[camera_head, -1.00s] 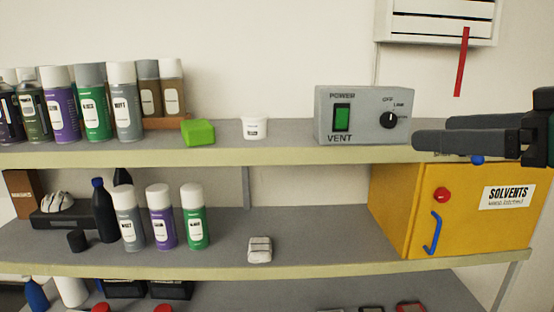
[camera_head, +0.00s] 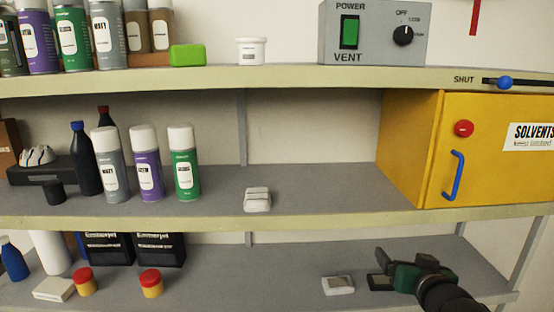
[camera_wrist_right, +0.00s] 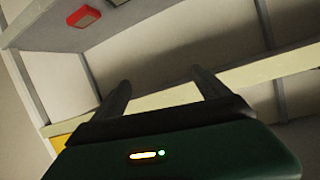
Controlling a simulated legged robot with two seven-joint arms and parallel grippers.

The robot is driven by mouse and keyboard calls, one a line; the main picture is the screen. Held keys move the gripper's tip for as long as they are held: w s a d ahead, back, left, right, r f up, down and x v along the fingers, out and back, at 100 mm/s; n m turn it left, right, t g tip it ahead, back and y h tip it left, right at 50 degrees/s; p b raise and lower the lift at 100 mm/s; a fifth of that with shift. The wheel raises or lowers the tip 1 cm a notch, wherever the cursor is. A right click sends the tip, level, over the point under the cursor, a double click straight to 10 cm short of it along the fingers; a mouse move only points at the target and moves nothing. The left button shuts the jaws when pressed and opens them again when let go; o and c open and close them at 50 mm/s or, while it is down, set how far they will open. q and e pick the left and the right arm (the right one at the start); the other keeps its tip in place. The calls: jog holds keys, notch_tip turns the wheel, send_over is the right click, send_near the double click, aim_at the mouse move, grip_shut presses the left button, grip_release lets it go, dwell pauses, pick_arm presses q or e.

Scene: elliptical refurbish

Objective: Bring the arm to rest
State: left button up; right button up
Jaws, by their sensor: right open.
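My right gripper (camera_head: 378,282) is at the lower right of the head view, in front of the bottom shelf. Its arm comes in from the bottom edge. In the right wrist view its two fingers (camera_wrist_right: 160,88) stand apart with nothing between them, so it is open and empty. My left gripper is in neither view.
A yellow solvents cabinet (camera_head: 408,140) with a blue handle (camera_head: 454,175) stands above my right gripper. A white-grey packet (camera_head: 338,285) lies left of it on the bottom shelf (camera_head: 225,285). The grey vent box (camera_head: 376,48) stands on the top shelf. Spray cans (camera_head: 147,170) stand at left.

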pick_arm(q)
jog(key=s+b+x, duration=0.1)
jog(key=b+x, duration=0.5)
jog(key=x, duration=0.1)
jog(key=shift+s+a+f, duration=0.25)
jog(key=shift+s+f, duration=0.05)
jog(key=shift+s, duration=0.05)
pick_arm(e)
jog(key=s+a+f+g, duration=0.3)
jog(key=s+f, duration=0.4)
jog(key=f, duration=0.4)
jog(key=s+a+f+n+g, duration=0.1)
jog(key=s+a+f+g, duration=0.2)
jog(key=s+f, duration=0.5)
jog(key=s+a+f+n+g+y, duration=0.1)
jog(key=s+a+f+g, duration=0.2)
jog(key=f, duration=1.2)
jog(key=shift+s+f+g, duration=0.15)
jog(key=shift+s+g, duration=0.95)
jog(key=shift+s, duration=1.65)
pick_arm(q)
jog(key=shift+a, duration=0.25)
pick_arm(e)
jog(key=shift+a, duration=0.3)
